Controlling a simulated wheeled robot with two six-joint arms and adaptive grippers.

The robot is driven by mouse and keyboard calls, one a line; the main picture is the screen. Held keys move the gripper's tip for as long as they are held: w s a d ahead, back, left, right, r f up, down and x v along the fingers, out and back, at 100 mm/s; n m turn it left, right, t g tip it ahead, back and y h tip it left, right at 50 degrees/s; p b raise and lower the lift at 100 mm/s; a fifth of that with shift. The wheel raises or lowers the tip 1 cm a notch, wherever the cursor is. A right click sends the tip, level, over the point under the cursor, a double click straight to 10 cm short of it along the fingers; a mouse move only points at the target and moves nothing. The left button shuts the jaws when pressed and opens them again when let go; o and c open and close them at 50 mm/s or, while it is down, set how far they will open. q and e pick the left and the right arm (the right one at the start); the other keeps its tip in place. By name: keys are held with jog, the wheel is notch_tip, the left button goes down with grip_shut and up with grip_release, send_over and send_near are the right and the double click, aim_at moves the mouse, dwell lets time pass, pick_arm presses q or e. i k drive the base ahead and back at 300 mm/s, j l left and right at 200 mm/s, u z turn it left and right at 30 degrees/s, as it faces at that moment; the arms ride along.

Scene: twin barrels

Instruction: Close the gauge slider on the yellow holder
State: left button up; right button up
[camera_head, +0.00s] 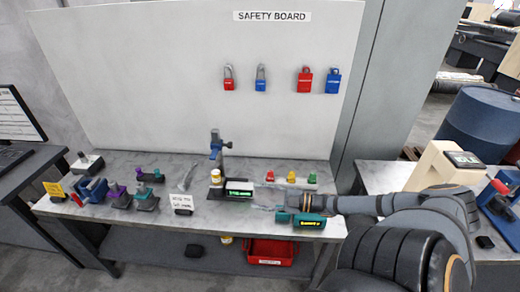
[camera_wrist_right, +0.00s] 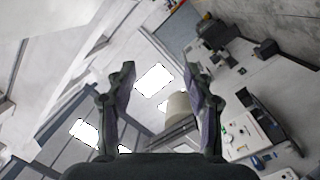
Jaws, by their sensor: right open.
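My right gripper (camera_head: 268,196) reaches in from the right, low over the front of the grey workbench (camera_head: 140,222). In the right wrist view its two fingers (camera_wrist_right: 160,95) are spread with nothing between them. An upright gauge stand with a blue slider (camera_head: 216,148) on its post stands left of the gripper. A small yellow and white cylinder (camera_head: 216,176) stands at its base, beside a black unit with a lit green display (camera_head: 240,187). Which part is the yellow holder I cannot tell. My left gripper is not in view.
Small red (camera_head: 270,175), yellow (camera_head: 291,176) and green pieces stand in a row behind the gripper. A teal device (camera_head: 308,219) lies beside it at the front edge. Several blue and purple tools (camera_head: 120,198) are at left. A red bin (camera_head: 270,252) is below.

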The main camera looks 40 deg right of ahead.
aim_at(216, 148)
jog(key=i+l, duration=0.7)
jog(key=l, duration=0.2)
